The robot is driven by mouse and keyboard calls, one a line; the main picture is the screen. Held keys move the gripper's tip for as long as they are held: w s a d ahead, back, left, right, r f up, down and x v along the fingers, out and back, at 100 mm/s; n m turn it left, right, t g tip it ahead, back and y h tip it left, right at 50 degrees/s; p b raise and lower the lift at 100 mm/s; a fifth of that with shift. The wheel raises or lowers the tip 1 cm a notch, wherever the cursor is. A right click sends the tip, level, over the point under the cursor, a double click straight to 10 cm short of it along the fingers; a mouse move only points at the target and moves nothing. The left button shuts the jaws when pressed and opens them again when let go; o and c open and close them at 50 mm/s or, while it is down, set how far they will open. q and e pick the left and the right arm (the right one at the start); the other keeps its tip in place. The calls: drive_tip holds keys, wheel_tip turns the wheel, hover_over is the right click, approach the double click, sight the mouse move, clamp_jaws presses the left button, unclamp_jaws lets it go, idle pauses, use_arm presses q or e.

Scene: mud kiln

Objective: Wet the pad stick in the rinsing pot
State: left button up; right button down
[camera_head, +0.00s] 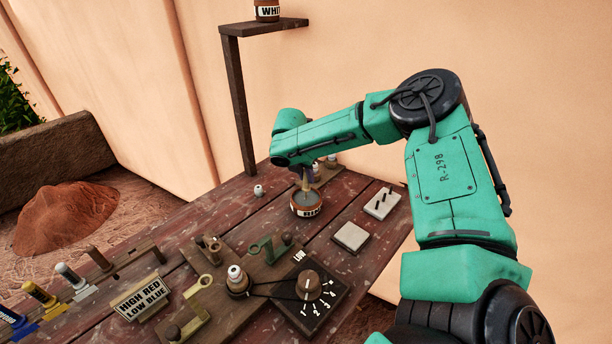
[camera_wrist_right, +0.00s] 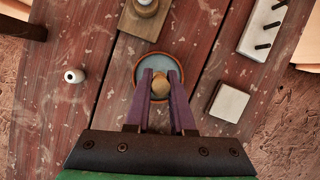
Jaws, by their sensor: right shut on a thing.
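The rinsing pot (camera_head: 307,211) stands on the table, a small brown round pot with a partly visible label starting "RI". In the right wrist view the pot (camera_wrist_right: 137,72) shows a round rim and blue-grey inside. My right gripper (camera_head: 305,176) is directly above the pot. In the wrist view its purple fingers (camera_wrist_right: 160,84) are shut on the pad stick (camera_wrist_right: 159,84), whose rounded tan end shows between the fingertips. The stick points down over the pot's opening. Its lower end is hidden, so I cannot tell whether it touches the water. My left gripper is not in view.
A small white bead-like piece (camera_head: 258,190) lies left of the pot. A pale square tile (camera_head: 350,237) and a pegged white block (camera_head: 383,203) are to its right. A dial board (camera_head: 318,305), a sign (camera_head: 141,298) and several coloured pieces stand nearer. A shelf post (camera_head: 239,105) rises behind.

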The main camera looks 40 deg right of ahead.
drive_tip(key=shift+r, duration=0.1)
wheel_tip(320, 180, up, 7)
drive_tip(key=p, duration=0.6)
idle(0.5)
